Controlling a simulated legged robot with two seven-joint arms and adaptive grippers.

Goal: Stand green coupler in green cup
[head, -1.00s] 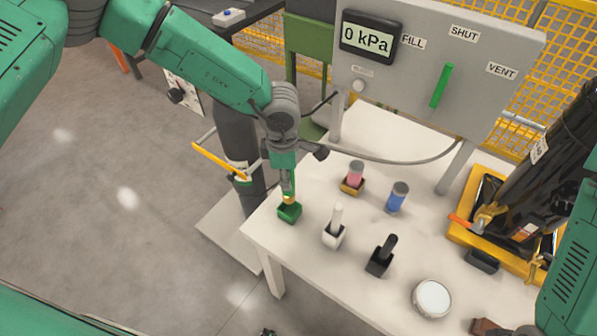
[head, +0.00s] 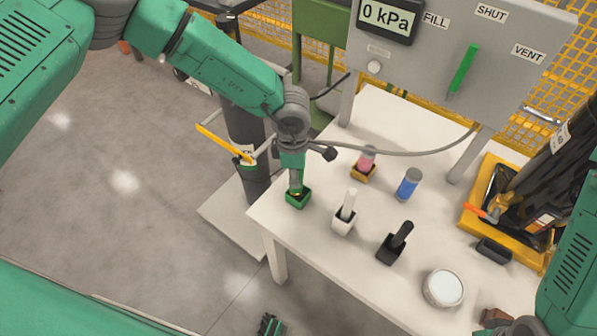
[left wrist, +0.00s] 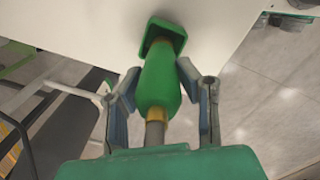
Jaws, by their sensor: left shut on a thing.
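The green cup (head: 298,201) stands at the left edge of the white table. In the left wrist view it is a square green cup (left wrist: 168,32). My left gripper (head: 296,180) is directly above it, pointing down. In the left wrist view my left gripper (left wrist: 158,85) has its fingers on both sides of the green coupler (left wrist: 158,80) and is shut on it. The coupler has a brass ring and a grey stem. Its far end is at the cup's opening and seems to be inside; how deep is hidden.
A white cup (head: 343,222) and a black cup (head: 391,250) hold matching couplers nearby. A yellow cup (head: 363,173) with a pink piece, a blue cylinder (head: 409,185) and a round tin (head: 443,288) stand further along. A grey hose (head: 410,153) hangs from the gauge panel (head: 450,60).

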